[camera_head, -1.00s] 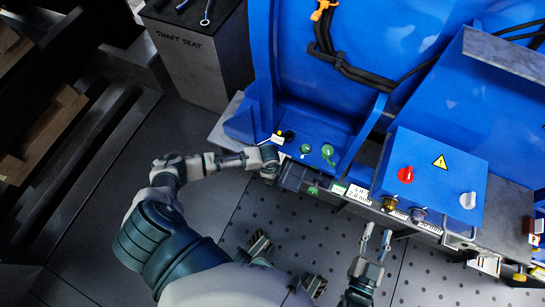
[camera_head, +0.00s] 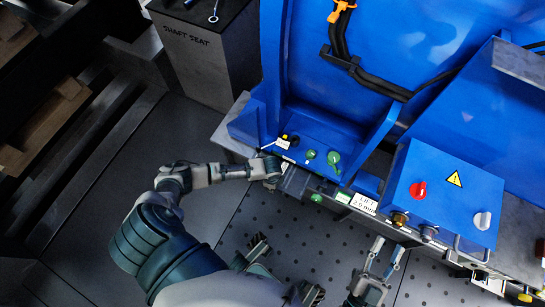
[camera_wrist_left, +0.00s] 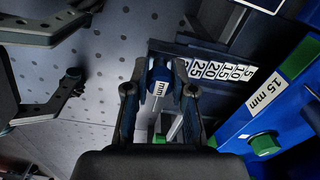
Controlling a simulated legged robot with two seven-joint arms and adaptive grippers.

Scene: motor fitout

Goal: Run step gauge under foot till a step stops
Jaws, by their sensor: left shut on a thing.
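My left gripper (camera_head: 277,172) is beside the front edge of the blue machine foot (camera_head: 310,130). In the left wrist view, the left gripper (camera_wrist_left: 160,88) is shut on a small blue piece marked "mm" (camera_wrist_left: 158,76), seemingly the step gauge's handle. A dark bar (camera_wrist_left: 170,52) with white labels 5 to 25 lies just beyond the fingertips; I cannot tell whether it joins the held piece. The contact under the foot is hidden. My right gripper (camera_head: 384,256) is open and empty, in front of the machine edge; its fingers also show at left in the wrist view.
The blue control box (camera_head: 445,185) with red and white knobs stands right of the foot. A "LIFT 2.0 mm" label (camera_head: 364,203) sits on the front edge. A "15 mm" label (camera_wrist_left: 264,95) and green knob (camera_wrist_left: 264,144) are near the left gripper.

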